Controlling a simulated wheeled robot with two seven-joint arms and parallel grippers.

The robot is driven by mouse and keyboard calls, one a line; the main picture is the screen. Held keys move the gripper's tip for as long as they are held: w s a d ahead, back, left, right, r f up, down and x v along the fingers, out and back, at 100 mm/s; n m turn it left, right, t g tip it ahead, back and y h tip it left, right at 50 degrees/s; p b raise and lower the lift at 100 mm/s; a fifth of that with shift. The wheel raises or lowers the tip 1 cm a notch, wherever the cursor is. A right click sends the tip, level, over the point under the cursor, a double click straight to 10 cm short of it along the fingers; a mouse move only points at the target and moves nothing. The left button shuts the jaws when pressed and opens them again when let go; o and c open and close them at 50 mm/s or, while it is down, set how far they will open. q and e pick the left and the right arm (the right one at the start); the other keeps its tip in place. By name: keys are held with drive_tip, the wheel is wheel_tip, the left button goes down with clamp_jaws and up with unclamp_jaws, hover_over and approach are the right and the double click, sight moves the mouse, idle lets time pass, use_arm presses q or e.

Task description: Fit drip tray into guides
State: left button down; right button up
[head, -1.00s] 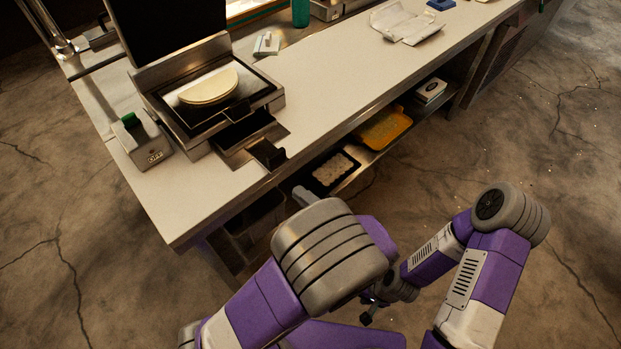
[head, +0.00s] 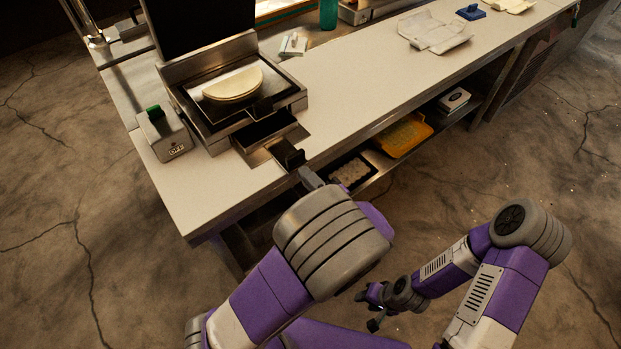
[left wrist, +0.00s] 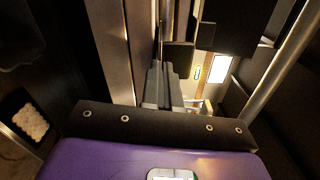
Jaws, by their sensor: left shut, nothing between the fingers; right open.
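The drip tray (head: 262,131) is a dark, shallow tray at the front of the griddle (head: 231,108). It sticks out partly from under the griddle toward the counter's front edge. Its black handle block (head: 288,154) is at the near end. My left gripper (head: 308,178) is shut and empty, with its tip just in front of and below the handle; I cannot tell whether they touch. In the left wrist view, the shut fingers (left wrist: 157,82) reach toward a dark block that looks like the handle (left wrist: 178,57). My right gripper (head: 368,307) is open and empty, low over the floor.
A folded tortilla (head: 232,84) lies on the griddle. A switch box (head: 165,134) with a green button stands to its left. The counter (head: 360,80) is clear to the right up to some papers (head: 435,31). A yellow tray (head: 404,135) sits on the shelf below.

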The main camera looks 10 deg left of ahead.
use_arm(q)
drive_tip(key=shift+x, duration=0.9)
idle(0.4)
drive_tip(key=p+v, duration=0.1)
drive_tip(key=v, duration=0.9)
use_arm(e)
drive_tip(key=shift+r, duration=0.55)
